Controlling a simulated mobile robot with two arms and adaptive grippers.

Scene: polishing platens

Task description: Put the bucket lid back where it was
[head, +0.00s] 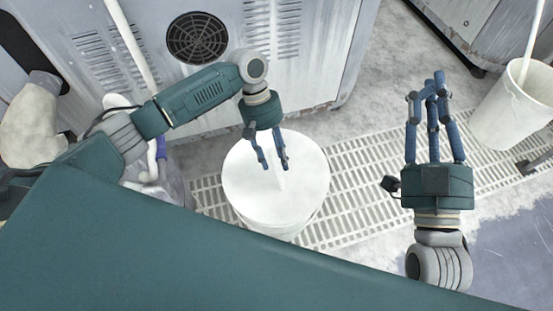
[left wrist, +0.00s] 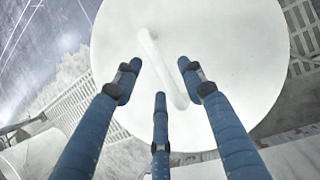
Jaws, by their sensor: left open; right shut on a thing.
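The white round lid (head: 245,180) sits on top of the white bucket (head: 268,230), covering its mouth in the head view. A pale raised bar handle (left wrist: 160,65) runs across the lid's middle in the left wrist view. My left gripper (head: 273,165) is open above the lid; its blue fingertips are spread around the handle, and I cannot tell whether they touch it. My right gripper (head: 430,92) is off to the right, away from the bucket, with its fingers drawn together; no object shows between them.
A second white bucket (head: 512,108) with a stick in it stands open at the right. A grey vented machine (head: 290,70) stands behind the lidded bucket. A pale floor grating (head: 350,190) runs under and right of the bucket.

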